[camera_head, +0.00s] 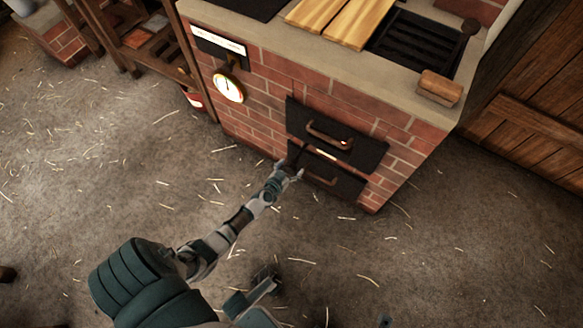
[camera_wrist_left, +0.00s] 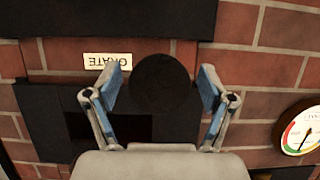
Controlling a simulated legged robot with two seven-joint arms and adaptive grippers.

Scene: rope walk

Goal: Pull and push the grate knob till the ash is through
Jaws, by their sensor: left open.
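The grate knob (camera_wrist_left: 166,84) is a round dark disc in the left wrist view, beside a pale label reading GRATE (camera_wrist_left: 107,62) that appears upside down. My left gripper (camera_wrist_left: 165,92) is open, with one finger on each side of the knob; I cannot tell whether either finger touches it. In the head view my left gripper (camera_head: 289,171) is at the brick stove's front, beside the lower black door (camera_head: 335,183), and largely hides the knob. No ash can be made out.
The brick stove (camera_head: 262,85) has an upper black door (camera_head: 355,135) with a copper-coloured handle (camera_head: 330,134) and a round gauge (camera_head: 229,87). A wooden block (camera_head: 440,87) lies on its top edge. The straw-strewn floor (camera_head: 450,245) is mostly clear.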

